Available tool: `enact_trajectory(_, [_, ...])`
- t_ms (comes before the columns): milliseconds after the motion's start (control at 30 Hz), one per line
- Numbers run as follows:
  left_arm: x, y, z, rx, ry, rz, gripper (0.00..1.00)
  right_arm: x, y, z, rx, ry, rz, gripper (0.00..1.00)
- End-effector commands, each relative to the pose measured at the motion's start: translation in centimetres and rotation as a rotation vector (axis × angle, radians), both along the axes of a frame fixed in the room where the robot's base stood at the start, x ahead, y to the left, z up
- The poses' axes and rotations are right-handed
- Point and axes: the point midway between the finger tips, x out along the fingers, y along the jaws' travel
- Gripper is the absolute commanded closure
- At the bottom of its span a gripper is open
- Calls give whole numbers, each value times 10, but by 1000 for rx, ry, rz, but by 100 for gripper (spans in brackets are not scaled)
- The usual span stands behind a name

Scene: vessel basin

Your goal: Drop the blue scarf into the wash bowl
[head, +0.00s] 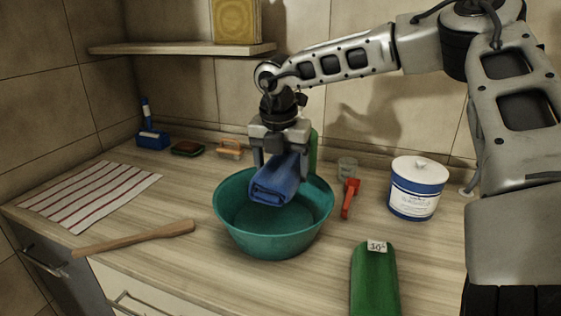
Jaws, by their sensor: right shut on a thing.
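The blue scarf (273,184) is a folded blue cloth. It hangs from my right gripper (279,158), which is shut on it and points down. The wash bowl (272,242) is a round teal basin on the wooden counter. The scarf is over the bowl's opening, toward its back; I cannot tell exactly how far its lower edge is from the bowl's inside. The part of the bowl's back rim behind the scarf and gripper is hidden. My left gripper is not in view.
Around the bowl lie a wooden paddle (140,238), a striped towel (90,194), a blue brush (152,139), a red-handled tool (350,198), a white-and-blue canister (417,188) and a green tagged object (374,280). A shelf (185,49) is on the wall at upper left.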

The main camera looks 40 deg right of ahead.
Motion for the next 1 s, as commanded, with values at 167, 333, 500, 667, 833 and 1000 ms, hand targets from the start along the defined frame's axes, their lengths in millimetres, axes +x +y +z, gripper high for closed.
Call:
enact_trajectory(167, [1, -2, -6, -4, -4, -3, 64, 0, 0, -25, 2, -1, 1, 54])
enact_trajectory(333, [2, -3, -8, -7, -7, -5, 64, 0, 0, -39, 1, -2, 1, 54])
enact_trajectory(500, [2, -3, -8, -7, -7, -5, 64, 0, 0, -41, 1, -3, 1, 54])
enact_trajectory(667, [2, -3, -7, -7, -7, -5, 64, 0, 0, -41, 1, -3, 1, 18])
enact_trajectory(833, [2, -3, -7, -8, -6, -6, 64, 1, 0, -40, 0, -4, 2, 0])
enact_trajectory(1000, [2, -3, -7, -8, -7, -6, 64, 0, 0, -40, 0, -1, 1, 0])
